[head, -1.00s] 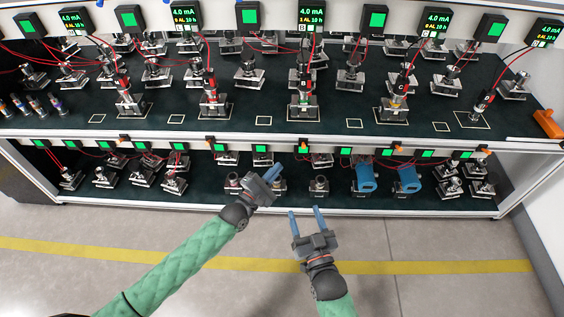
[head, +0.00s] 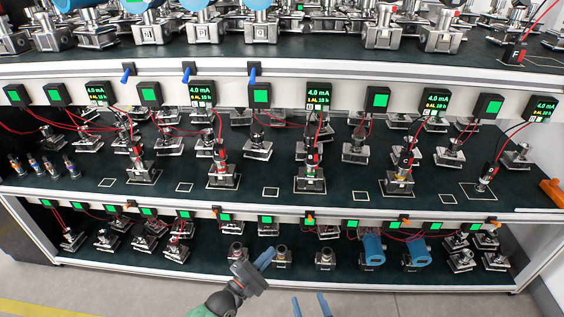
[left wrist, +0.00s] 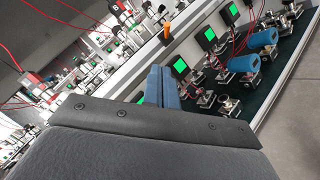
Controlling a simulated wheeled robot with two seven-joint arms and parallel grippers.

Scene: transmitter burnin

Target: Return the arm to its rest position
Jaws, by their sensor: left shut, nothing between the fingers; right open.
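My left gripper (head: 264,258) is in front of the lower shelf in the head view, its blue fingers together and nothing between them. In the left wrist view its shut fingers (left wrist: 163,88) point toward the rack, past the edge between the shelves. My right gripper (head: 311,304) is at the bottom edge of the head view, lower and to the right. Its two blue fingertips are apart and empty; the rest of it is cut off. My left arm (head: 205,309) shows only near its wrist.
The rack's middle shelf (head: 335,190) holds several metal fixtures with red leads and green-lit displays. The lower shelf (head: 200,265) holds more fixtures and two blue transmitters (head: 373,250) (head: 416,252). An orange object (head: 553,192) sits at the right end. Grey floor lies in front.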

